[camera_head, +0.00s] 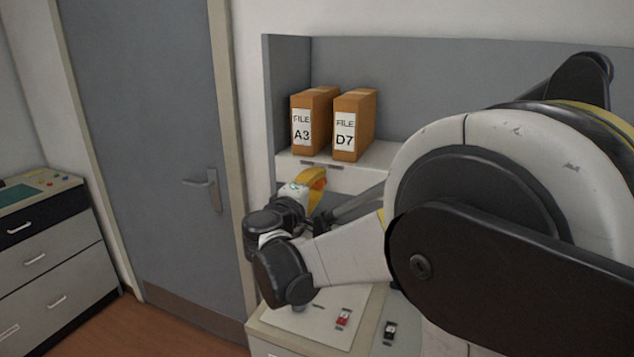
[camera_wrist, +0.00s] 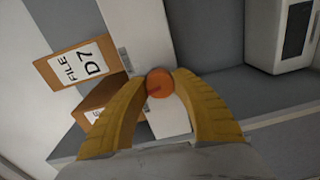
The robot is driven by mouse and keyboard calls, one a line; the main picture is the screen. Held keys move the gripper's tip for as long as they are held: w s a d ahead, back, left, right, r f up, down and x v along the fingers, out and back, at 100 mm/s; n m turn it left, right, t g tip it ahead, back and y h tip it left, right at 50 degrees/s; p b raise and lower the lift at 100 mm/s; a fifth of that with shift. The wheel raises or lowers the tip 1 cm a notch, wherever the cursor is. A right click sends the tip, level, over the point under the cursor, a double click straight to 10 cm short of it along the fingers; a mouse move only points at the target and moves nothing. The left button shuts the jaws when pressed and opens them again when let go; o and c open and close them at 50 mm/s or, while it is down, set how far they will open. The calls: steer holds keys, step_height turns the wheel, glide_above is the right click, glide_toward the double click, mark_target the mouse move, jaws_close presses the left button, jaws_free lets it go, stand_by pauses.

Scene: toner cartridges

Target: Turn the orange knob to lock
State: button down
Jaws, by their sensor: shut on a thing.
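The orange knob (camera_wrist: 160,84) is round and has a darker mark on its face. In the wrist view it sits between the tips of my gripper's two yellow fingers (camera_wrist: 160,92), which are closed on it from both sides. Behind it is a pale panel (camera_wrist: 168,117). In the head view my gripper (camera_head: 314,181) is by the shelf unit, below the file boxes. The knob cannot be made out in the head view. I cannot tell from these frames how far the knob is turned.
Two orange-brown file boxes, A3 (camera_head: 313,122) and D7 (camera_head: 355,124), stand on the shelf just above my gripper. A low cabinet top (camera_head: 307,326) below the arm carries a red item (camera_head: 343,317) and a black item (camera_head: 389,331). A grey door (camera_head: 150,150) is at left.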

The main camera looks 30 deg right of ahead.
steer(key=n, duration=0.6)
stand_by(0.6)
steer(key=c, duration=1)
jaws_free()
steer(key=v, duration=1.2)
steer(key=shift+w+a, duration=0.1)
